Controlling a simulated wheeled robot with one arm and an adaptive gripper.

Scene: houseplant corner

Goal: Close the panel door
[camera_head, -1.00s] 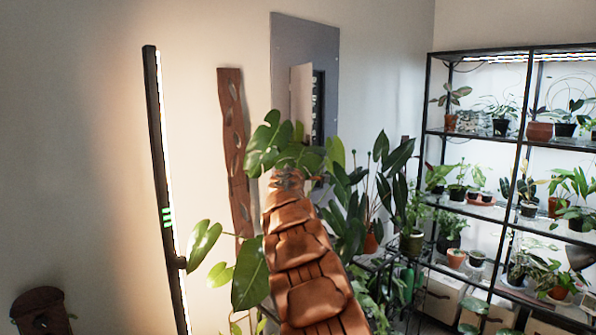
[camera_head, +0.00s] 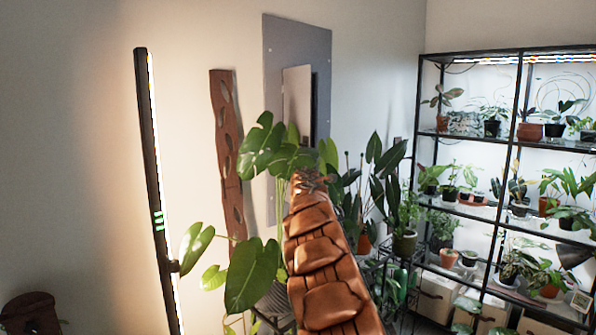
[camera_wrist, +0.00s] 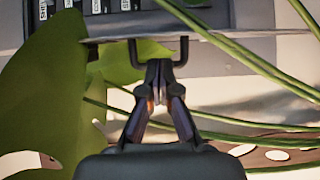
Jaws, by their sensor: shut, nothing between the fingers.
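The panel door (camera_head: 297,96) is a pale leaf on the grey wall panel (camera_head: 297,45). It stands partly open, with a dark strip of the opening at its right. In the wrist view, labelled switches (camera_wrist: 90,6) show at the top, above a pale grey edge (camera_wrist: 215,45). A dark U-shaped handle (camera_wrist: 184,50) is below them. My gripper (camera_wrist: 160,66) is shut and empty, its tips over or between the handle's legs; contact is unclear. In the head view my gripper (camera_head: 311,180) is small, below the door and partly among leaves.
A large-leaved climbing plant (camera_head: 252,270) surrounds my arm, and its leaf (camera_wrist: 45,95) and stems cross the wrist view. A tall light bar (camera_head: 155,190) stands left. A black plant shelf (camera_head: 420,140) and dark-leaved plants are at the right.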

